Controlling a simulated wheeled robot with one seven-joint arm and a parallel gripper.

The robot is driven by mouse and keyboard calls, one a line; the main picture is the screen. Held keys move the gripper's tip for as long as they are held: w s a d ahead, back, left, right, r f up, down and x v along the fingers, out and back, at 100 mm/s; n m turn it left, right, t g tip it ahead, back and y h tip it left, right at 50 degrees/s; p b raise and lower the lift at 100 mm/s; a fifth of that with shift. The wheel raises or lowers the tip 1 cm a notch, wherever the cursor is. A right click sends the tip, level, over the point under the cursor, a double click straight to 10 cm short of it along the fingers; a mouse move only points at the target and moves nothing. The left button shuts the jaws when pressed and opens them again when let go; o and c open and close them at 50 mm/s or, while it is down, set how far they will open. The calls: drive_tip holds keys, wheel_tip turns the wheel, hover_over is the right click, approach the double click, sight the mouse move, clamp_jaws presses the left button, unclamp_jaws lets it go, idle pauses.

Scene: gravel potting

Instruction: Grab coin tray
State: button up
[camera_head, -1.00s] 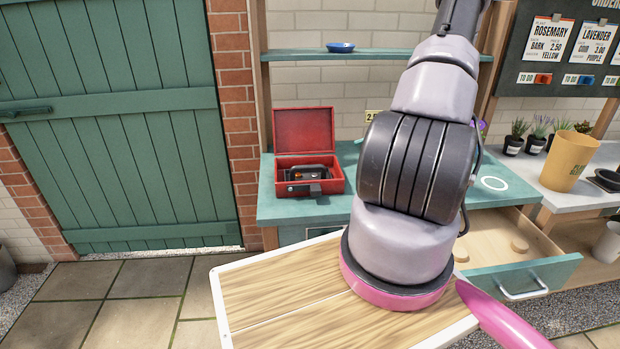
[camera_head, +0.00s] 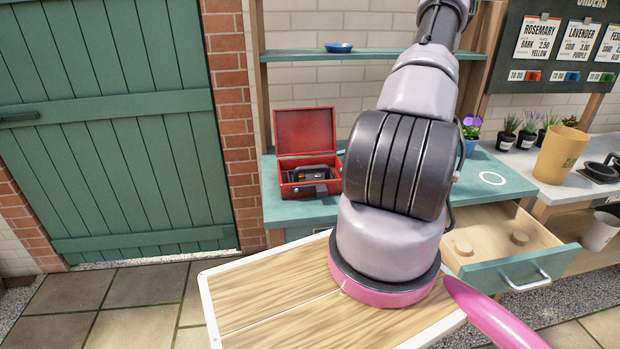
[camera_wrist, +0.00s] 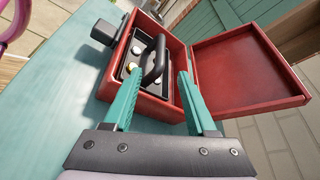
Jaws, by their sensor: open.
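The coin tray (camera_wrist: 133,68) is a black tray with a dark arched handle and a few coins in it. It lies inside the open red cash box (camera_wrist: 176,54), whose lid is swung back. In the head view the tray (camera_head: 309,174) sits in the red box (camera_head: 306,134) on the green bench. My gripper (camera_wrist: 156,85) is open, with its two teal fingers apart, just short of the tray. The handle shows between the fingers; I cannot tell whether either finger touches the box. In the head view my arm hides the gripper.
The green bench (camera_head: 283,211) has an open drawer (camera_head: 515,250) at its right. A blue dish (camera_head: 339,47) stands on the shelf above. A yellow pot (camera_head: 562,153) and several small plants stand to the right. A green door (camera_head: 105,150) is at the left.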

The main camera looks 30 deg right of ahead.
sight(325, 166)
drive_tip(key=x, duration=0.7)
drive_tip(key=shift+w+a, duration=0.1)
drive_tip(key=shift+a, duration=0.05)
clamp_jaws()
